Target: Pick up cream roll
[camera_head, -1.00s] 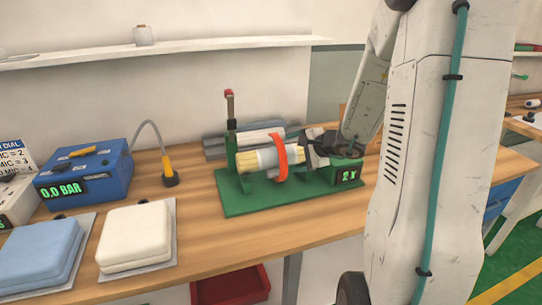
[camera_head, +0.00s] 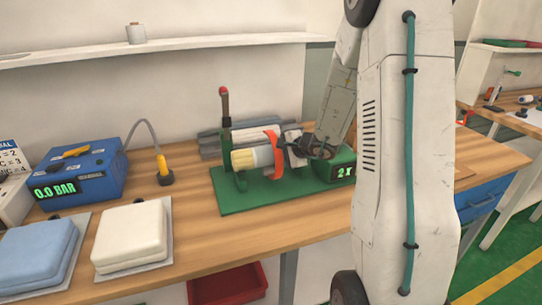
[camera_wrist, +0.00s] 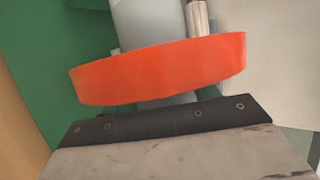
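A cream roll (camera_head: 250,158) lies sideways in a green machine with a flat base (camera_head: 235,202) on the wooden bench. Its cream left end shows, with a pale section beside it. An orange curved band (camera_head: 273,155) crosses the roll's right part. My gripper (camera_head: 299,153) is at the roll's right end, close to the band. In the wrist view, the orange band (camera_wrist: 160,70) spans the picture in front of a pale grey cylinder (camera_wrist: 150,22). A dark bolted edge (camera_wrist: 165,122) lies just below it. The fingertips are not clear, so I cannot tell whether they grip the roll.
A green box reading "2 X" (camera_head: 338,172) is right of the roll. A red-topped post (camera_head: 224,105) rises at its left. A blue box (camera_head: 78,176) reads "0.0 BAR". White (camera_head: 130,236) and blue (camera_head: 38,256) pads lie at front left. A red bin (camera_head: 228,286) is below.

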